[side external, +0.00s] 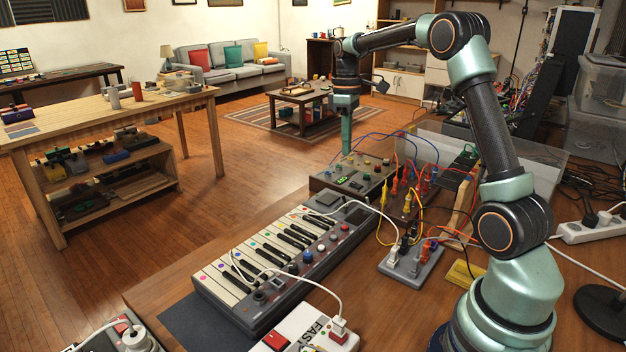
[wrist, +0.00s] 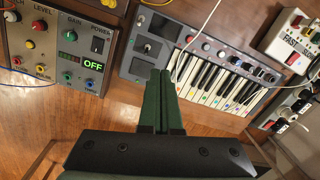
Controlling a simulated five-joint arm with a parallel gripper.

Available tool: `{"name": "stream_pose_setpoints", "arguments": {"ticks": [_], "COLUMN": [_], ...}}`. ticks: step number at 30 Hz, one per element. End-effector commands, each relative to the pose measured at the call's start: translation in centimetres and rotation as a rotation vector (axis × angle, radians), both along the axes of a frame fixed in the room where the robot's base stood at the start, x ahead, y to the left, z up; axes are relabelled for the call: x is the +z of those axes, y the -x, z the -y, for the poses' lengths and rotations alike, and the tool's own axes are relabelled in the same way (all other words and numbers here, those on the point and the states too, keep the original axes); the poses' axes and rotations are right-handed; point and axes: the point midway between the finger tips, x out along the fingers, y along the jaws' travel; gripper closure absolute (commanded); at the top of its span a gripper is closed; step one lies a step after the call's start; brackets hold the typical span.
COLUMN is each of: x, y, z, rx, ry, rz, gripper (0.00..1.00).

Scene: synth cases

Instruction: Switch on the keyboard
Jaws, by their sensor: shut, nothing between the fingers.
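The keyboard (side external: 270,262) lies on the wooden desk, with white and black keys, coloured key stickers and knobs. In the wrist view the keyboard (wrist: 215,66) shows a dark panel and small screen at its left end. Left of it there is a grey control box (wrist: 75,30) with a POWER label, a dark switch and a green display reading OFF. My gripper (side external: 346,152) points down, shut and empty, over or behind the knobbed box (side external: 345,186) beyond the keyboard. In the wrist view my gripper's fingertips (wrist: 160,72) overlap the keyboard's near left edge; contact cannot be told.
A white box marked FAST (side external: 305,330) with a red switch stands at the keyboard's near end. Patch cables (side external: 415,185) run over modules to the right. A white cable crosses the keyboard.

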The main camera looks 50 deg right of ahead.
Motion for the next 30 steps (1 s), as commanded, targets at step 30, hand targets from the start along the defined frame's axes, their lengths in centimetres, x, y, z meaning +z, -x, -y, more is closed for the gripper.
{"name": "stream_pose_setpoints", "arguments": {"ticks": [30], "x": [-6.3], "y": [0.5], "z": [5.8], "rx": [0.069], "ry": [-0.09], "rz": [-0.105], "gripper": [1.0]}}
